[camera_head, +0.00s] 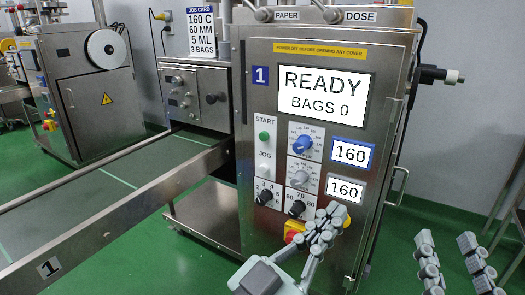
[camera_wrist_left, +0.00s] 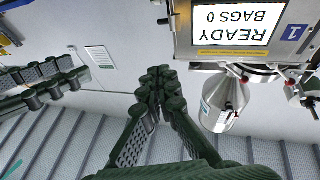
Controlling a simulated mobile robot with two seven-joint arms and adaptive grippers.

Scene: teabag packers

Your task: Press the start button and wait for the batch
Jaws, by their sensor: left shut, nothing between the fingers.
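The green start button (camera_head: 264,136) sits under the START label on the steel packer's front panel. The screen (camera_head: 323,95) above it reads READY, BAGS 0; it also shows upside down in the left wrist view (camera_wrist_left: 240,22). My left gripper (camera_head: 330,215) is below and right of the button, in front of the lower panel, clear of the button. Its fingers are together and empty, also in the left wrist view (camera_wrist_left: 162,80). My right gripper (camera_head: 450,248) is at the lower right with its fingers apart and nothing between them.
Below START is a pale JOG button (camera_head: 265,168). Beside them are a blue dial (camera_head: 302,145), a grey dial (camera_head: 304,180) and black selectors (camera_head: 264,196). A red and yellow switch (camera_head: 293,232) is partly behind my left gripper. A conveyor rail (camera_head: 130,215) runs at left.

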